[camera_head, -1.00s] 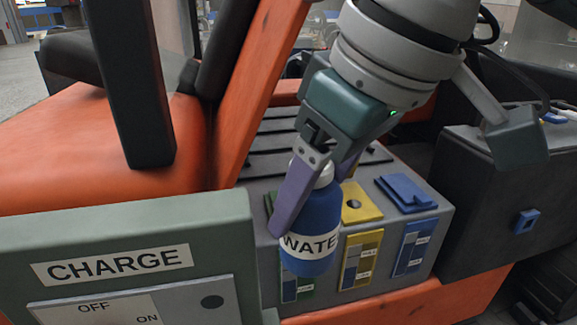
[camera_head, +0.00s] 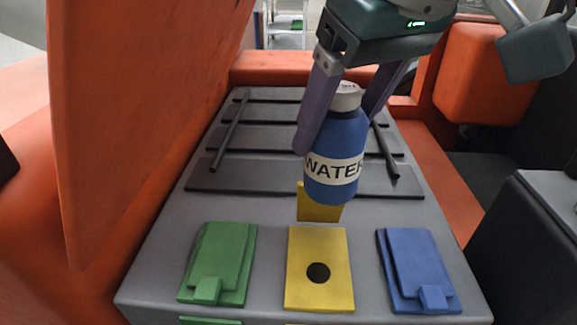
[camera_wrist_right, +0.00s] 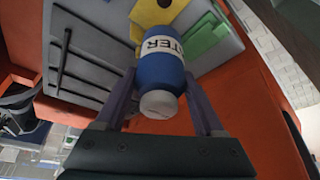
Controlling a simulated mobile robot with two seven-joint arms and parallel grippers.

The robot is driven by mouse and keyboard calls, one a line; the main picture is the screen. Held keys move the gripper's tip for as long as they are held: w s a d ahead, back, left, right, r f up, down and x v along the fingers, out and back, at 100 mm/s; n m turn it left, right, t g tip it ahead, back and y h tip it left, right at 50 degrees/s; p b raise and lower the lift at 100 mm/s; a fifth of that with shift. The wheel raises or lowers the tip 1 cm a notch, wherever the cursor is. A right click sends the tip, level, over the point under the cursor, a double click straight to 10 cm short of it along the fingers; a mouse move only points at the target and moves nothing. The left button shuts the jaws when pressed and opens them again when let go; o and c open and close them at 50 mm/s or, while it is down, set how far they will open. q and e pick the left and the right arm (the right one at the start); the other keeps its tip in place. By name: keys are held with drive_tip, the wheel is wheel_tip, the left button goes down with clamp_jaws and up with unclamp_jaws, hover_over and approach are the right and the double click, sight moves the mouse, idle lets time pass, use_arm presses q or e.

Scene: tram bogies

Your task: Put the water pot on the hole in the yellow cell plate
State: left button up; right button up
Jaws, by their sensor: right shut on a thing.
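The water pot (camera_head: 334,185) is a blue bottle with a white cap and a white WATER label. My right gripper (camera_head: 336,134) is shut on it and holds it roughly upright above the grey battery box, behind the yellow cell plate. The yellow cell plate (camera_head: 300,255) has a dark round hole (camera_head: 318,273) in clear view. A raised yellow flap (camera_head: 318,213) behind it is partly hidden by the pot. In the right wrist view the pot (camera_wrist_right: 160,72) sits between both fingers, with yellow (camera_wrist_right: 150,14) beyond its base. My left gripper is not in view.
A green plate (camera_head: 217,265) lies left of the yellow one and a blue plate (camera_head: 415,270) right of it, both with lids down. Dark ribbed panels (camera_head: 260,172) lie behind. A tall orange panel (camera_head: 150,130) stands at the left.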

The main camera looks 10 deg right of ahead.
wheel_tip(320, 180, down, 15)
drive_tip(key=b, duration=0.3)
drive_tip(key=shift+f, duration=0.6)
drive_tip(key=o, duration=1.5)
drive_tip(key=shift+f, duration=0.1)
